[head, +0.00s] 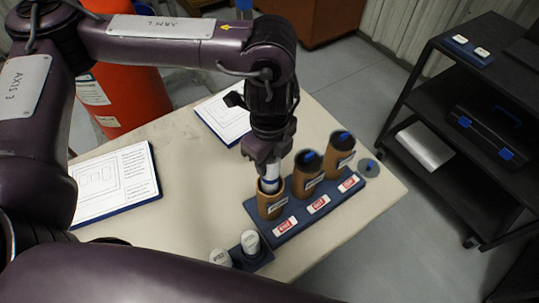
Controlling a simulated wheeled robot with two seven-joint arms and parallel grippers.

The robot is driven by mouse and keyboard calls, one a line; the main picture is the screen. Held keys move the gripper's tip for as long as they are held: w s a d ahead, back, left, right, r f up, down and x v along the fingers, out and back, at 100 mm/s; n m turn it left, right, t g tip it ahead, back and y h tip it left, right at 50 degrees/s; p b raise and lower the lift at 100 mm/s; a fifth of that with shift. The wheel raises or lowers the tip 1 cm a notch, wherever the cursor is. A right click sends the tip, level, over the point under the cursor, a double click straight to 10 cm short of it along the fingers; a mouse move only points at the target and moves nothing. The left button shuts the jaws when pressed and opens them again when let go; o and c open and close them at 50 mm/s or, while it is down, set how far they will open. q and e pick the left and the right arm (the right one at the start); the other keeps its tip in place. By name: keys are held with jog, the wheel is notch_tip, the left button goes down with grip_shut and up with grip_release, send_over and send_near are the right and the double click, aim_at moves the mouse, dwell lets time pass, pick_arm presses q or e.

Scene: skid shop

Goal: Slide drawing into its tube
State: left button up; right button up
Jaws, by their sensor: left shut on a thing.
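My left gripper (267,158) is shut on a white rolled drawing with a blue band (271,174). The roll is upright, and its lower end is at the mouth of the leftmost brown tube (271,206), apparently inside it; the tube's rim hides that end. This tube has no cap and stands in a blue rack (259,222). The middle tube (302,183) and the right tube (334,163) stand in the same rack with dark caps with blue tops. My right gripper is not in view.
Two white rolls (250,242) stand in a small blue holder (262,259) near the table's front. Drawing boards (115,183) lie left and behind (224,116). A black shelf cart (455,90) stands to the right. The table (185,215) is bare left of the rack.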

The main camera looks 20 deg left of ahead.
pick_arm(q)
jog(key=shift+f+b, duration=2.8)
jog(key=shift+f, duration=1.3)
jog(key=o, duration=1.8)
jog(key=shift+r, duration=0.15)
jog(key=shift+r+p, duration=3.45)
jog(key=shift+p, duration=0.45)
jog(key=shift+f, duration=0.1)
